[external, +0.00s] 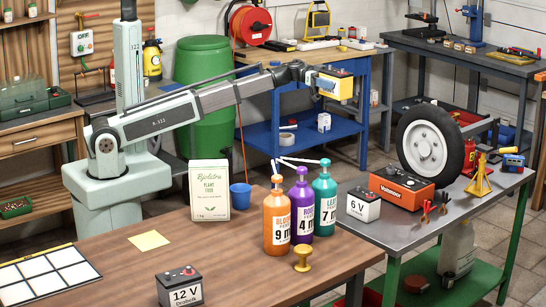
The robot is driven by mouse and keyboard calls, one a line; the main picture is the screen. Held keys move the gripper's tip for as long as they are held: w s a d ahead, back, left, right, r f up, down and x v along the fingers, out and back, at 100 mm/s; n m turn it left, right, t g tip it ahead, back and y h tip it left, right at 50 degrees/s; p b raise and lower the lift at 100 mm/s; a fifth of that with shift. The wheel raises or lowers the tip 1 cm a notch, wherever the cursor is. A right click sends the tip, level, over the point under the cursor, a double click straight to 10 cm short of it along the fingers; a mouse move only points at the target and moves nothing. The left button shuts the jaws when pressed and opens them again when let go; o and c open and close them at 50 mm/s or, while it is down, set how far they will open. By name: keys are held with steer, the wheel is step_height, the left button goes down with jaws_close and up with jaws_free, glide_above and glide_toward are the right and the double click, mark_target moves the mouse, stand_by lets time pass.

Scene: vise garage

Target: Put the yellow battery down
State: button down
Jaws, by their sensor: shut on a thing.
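The yellow battery (343,90), a small block with a dark top, is in the air at the end of my outstretched arm, upper middle of the external view. My gripper (320,78) is shut on it from its left side. The fingers are small in this view and hard to make out. The battery hangs well above the floor, in front of the blue cart, and touches no surface that I can see.
A wooden bench (225,270) carries a 12 V battery (180,290), three pump bottles and a yellow note. A grey metal table (420,222) holds a 6 V battery (363,205), an orange charger (402,188) and a wheel (430,145). A blue cart (285,135) stands behind.

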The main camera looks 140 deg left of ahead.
step_height(320, 180, down, 22)
steer(key=shift+r, duration=0.2)
stand_by(0.4)
step_height(320, 180, down, 18)
steer(key=shift+r, duration=0.2)
stand_by(0.7)
steer(key=shift+f, duration=0.1)
jaws_free()
steer(key=shift+f, duration=0.1)
steer(key=s, duration=1.3)
steer(key=shift+s, duration=0.4)
